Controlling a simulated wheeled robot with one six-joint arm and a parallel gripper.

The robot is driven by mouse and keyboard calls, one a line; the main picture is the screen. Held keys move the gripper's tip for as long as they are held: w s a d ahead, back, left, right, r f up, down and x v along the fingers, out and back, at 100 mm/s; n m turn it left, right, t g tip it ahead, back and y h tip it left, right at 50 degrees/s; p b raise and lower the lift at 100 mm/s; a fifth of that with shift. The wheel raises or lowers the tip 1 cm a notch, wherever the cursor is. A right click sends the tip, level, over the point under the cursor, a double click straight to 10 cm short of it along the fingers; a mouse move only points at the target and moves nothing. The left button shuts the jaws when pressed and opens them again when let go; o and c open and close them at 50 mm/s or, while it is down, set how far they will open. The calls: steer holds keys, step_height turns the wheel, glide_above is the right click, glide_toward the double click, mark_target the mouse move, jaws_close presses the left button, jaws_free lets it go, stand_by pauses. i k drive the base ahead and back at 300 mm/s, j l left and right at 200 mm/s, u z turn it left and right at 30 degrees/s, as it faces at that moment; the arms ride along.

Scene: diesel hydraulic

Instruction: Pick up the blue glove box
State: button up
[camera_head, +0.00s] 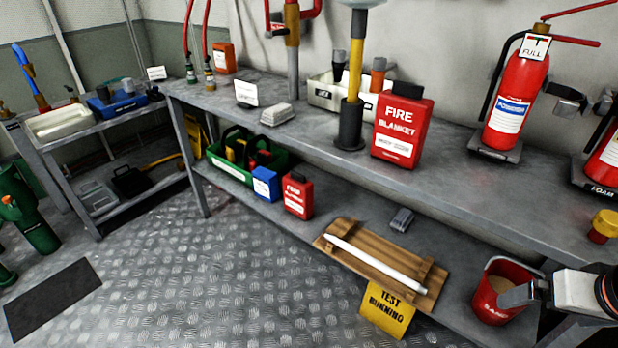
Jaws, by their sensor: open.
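A small blue box with a white label (265,184), which looks like the glove box, stands upright on the lower shelf of the long grey bench. It is between a green tote (276,163) behind it and a red fire box (298,196) to its right. The red box is very close beside it; I cannot tell whether they touch. My gripper (524,306) is at the bottom right, open and empty in front of the red sand bucket (490,312), far from the blue box. Part of my gripper is cut off by the frame.
The upper bench top (330,128) overhangs the shelf.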

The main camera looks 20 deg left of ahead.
mark_target(265, 180)
steer(key=j+u, duration=0.2)
steer(key=u, duration=0.6)
steer(key=i+j+u, duration=0.4)
steer(key=j, duration=0.15)
steer(key=i+j+u, duration=0.4)
steer(key=i+j, duration=0.4)
